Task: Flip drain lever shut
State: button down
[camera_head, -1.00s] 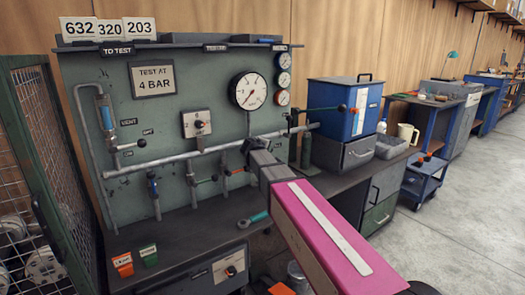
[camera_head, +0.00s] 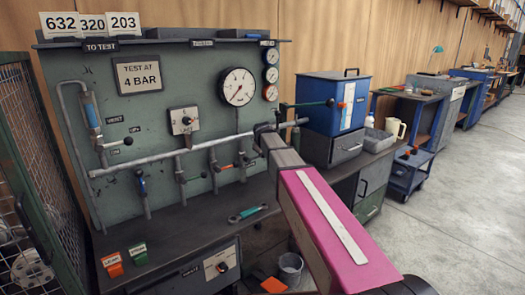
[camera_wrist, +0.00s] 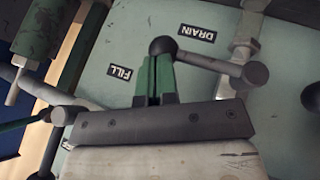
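In the wrist view, a lever with a dark ball knob (camera_wrist: 163,47) and a grey arm runs to a round hub (camera_wrist: 256,73) on the right, beside the upside-down DRAIN label (camera_wrist: 197,33). The FILL label (camera_wrist: 120,72) is left of the knob. My gripper (camera_wrist: 154,65) has its green fingers close together, their tips right at the knob. They look shut, with nothing clearly between them; whether they touch the knob I cannot tell. In the head view, my pink arm hides the gripper and this lever.
The green test panel (camera_head: 150,80) carries pipes, a large gauge (camera_head: 237,86) and several small levers. A wrench (camera_head: 248,213) and two small boxes (camera_head: 112,264) lie on the bench. A blue cabinet (camera_head: 333,102) stands right of the panel. A mesh cage (camera_head: 25,200) is at left.

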jog(key=shift+d+f, duration=0.15)
jog(key=shift+f, duration=0.2)
dwell(0.4)
jog(key=shift+r, duration=0.1)
jog(key=v, duration=1.4)
jog(key=shift+w+d+r, duration=0.3)
jog(key=s+d+f+m+g, duration=0.1)
jog(key=s+d+f, duration=0.1)
jog(key=s+f, duration=0.2)
jog(key=s+d+f+m+g, duration=0.1)
jog(key=s+d+f, duration=0.2)
jog(key=f, duration=0.6)
jog(key=s+d+f+m+g, duration=0.1)
jog(key=s+d+f, duration=0.1)
jog(key=s+f, duration=0.3)
notch_tip(320, 180, down, 3)
jog(key=shift+d+r+m+g, duration=0.15)
jog(key=shift+m+g, duration=0.25)
jog(key=s+d+f+m+g, duration=0.1)
jog(key=s+d+f+m, duration=0.1)
jog(key=s+f, duration=0.5)
jog(key=s+d+f+m+g, duration=0.2)
jog(key=s+f, duration=0.5)
jog(key=s, duration=0.1)
jog(key=shift+s+d+g+y, duration=0.3)
jog(key=shift+d, duration=0.1)
jog(key=shift+a, duration=0.15)
